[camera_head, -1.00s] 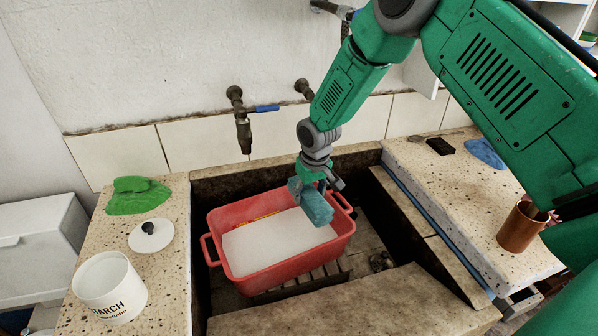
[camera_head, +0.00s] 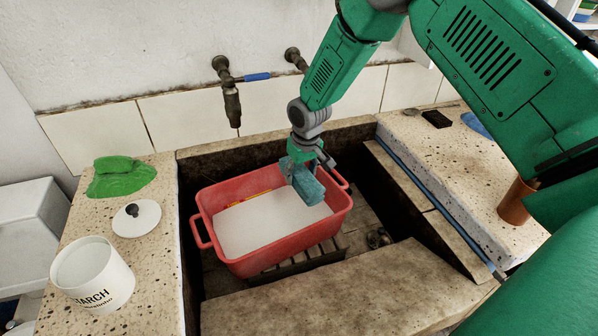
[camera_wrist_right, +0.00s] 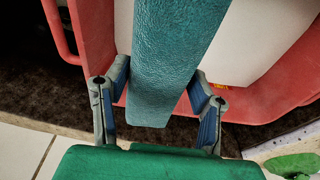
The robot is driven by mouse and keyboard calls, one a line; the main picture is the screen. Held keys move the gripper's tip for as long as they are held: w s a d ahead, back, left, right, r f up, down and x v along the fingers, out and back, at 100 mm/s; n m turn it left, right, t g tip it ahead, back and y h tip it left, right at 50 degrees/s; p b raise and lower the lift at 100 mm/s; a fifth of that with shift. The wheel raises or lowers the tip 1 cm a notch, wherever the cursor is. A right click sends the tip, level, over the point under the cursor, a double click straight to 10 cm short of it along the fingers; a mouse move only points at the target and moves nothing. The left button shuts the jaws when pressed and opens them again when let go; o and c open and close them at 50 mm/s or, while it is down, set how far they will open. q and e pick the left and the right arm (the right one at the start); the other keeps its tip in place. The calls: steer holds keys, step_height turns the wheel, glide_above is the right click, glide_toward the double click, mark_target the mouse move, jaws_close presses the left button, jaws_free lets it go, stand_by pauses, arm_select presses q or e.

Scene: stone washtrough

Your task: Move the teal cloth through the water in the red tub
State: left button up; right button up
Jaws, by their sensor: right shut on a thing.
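The red tub (camera_head: 290,243) stands on slats in the stone trough, full of whitish water (camera_head: 265,225). It also shows in the right wrist view (camera_wrist_right: 95,35). The teal cloth (camera_head: 308,187) is a thick folded bundle at the right part of the tub. My right gripper (camera_head: 305,172) is shut on the cloth, with its fingers on either side of it. The cloth fills the middle of the right wrist view (camera_wrist_right: 172,60). Whether its lower end touches the water I cannot tell. My left gripper is not in view.
A white starch pot (camera_head: 95,280), its lid (camera_head: 136,218) and a green cloth (camera_head: 120,180) are on the left ledge. A tap (camera_head: 232,100) projects from the wall behind the tub. A copper cup (camera_head: 515,203) and a dark block (camera_head: 437,119) are on the right ledge.

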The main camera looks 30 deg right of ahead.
steer(key=f+b, duration=0.1)
steer(key=f, duration=0.1)
steer(key=d+f+b, duration=0.1)
steer(key=f, duration=0.1)
steer(key=shift+f+b, duration=0.1)
steer(key=shift+b, duration=0.25)
steer(key=f+b, duration=0.1)
steer(key=f, duration=0.1)
steer(key=f+b, duration=0.4)
steer(key=shift+a+f, duration=0.25)
steer(key=shift+a, duration=0.05)
steer(key=shift+d+f+b, duration=0.1)
steer(key=shift+f+b, duration=0.45)
steer(key=shift+f, duration=0.65)
steer(key=a, duration=0.2)
steer(key=shift+w+a, duration=0.1)
steer(key=shift+a, duration=0.5)
